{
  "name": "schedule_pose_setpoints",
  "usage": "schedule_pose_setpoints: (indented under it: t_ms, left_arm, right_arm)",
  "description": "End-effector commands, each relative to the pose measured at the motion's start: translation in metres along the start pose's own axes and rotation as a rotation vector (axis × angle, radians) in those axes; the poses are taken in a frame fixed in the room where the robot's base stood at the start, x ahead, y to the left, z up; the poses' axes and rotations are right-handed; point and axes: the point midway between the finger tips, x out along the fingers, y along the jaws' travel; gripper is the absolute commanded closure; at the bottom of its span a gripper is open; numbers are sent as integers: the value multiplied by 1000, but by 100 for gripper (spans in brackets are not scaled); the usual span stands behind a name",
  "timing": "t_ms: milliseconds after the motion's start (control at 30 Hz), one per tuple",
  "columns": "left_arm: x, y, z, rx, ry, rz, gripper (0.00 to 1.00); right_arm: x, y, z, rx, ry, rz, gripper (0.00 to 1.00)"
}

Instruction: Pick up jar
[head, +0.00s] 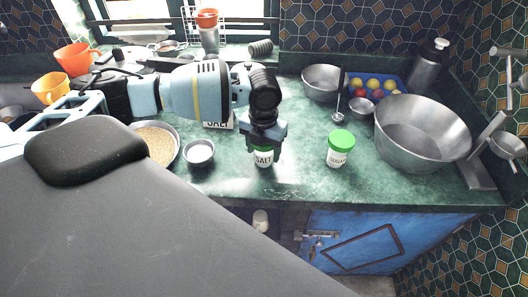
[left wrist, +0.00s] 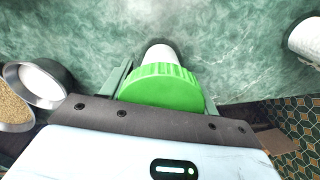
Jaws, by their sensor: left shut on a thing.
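A white jar labelled SALT (head: 263,157) with a green lid stands on the green marble counter, under my left gripper (head: 264,140). The gripper reaches down from above and is shut on this jar around its lid. In the left wrist view, the ribbed green lid (left wrist: 164,88) sits between the two fingers, with a little of the white body past it. A second jar labelled SUGAR (head: 338,158), also green-lidded, stands to the right, apart from the gripper. My right gripper is not in view.
A small metal cup (head: 199,153) and a pan of grain (head: 158,143) stand left of the salt jar. Another labelled SALT container (head: 217,124) is partly hidden behind my arm. A large steel bowl (head: 420,130) and a ladle (head: 339,105) are to the right.

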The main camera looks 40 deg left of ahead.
Motion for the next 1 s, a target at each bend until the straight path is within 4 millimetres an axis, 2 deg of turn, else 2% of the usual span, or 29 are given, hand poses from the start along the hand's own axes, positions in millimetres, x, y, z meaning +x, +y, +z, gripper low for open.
schedule_pose_setpoints:
  t_ms: [367,533,667,1000]
  left_arm:
    - [-4,0,0,0,-1,-1,66]
    - [-18,0,1,1,-2,-1,66]
    - [-38,-1,1,1,-3,-3,66]
    - [-44,-39,-74,8,-2,-2,66]
  right_arm:
    - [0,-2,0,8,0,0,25]
    - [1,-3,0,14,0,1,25]
    - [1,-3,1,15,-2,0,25]
    - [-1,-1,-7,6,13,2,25]
